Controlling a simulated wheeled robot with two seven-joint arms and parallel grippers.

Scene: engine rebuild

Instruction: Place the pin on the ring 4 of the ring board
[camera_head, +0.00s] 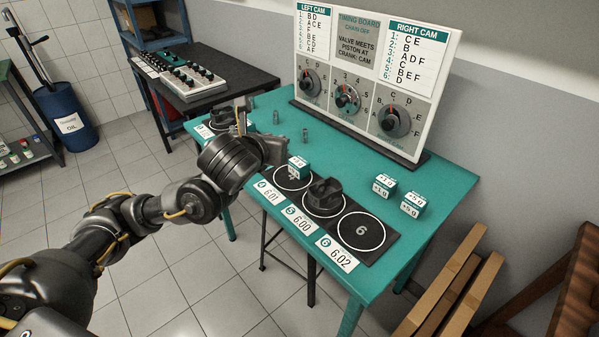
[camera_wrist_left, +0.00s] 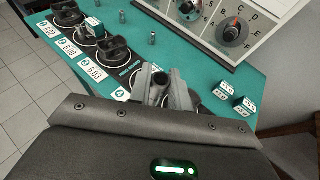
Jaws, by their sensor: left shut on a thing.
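My left gripper (camera_head: 275,152) hangs over the near side of the teal table, just behind ring 4 (camera_head: 291,178) of the black ring board (camera_head: 378,243). In the left wrist view its fingers (camera_wrist_left: 163,88) are shut on a small pin (camera_wrist_left: 160,79), which shows only in part. The pin is hidden in the head view. Ring 4 is partly covered by the gripper and a teal-and-white block (camera_head: 298,165). A dark piston (camera_head: 325,193) stands on ring 5. Ring 6 (camera_head: 361,231) is empty. My right gripper is not in view.
Several grey pins (camera_head: 305,135) stand behind the gripper. The timing board (camera_head: 375,80) stands along the back. More pistons (camera_wrist_left: 113,47) stand on the other rings.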

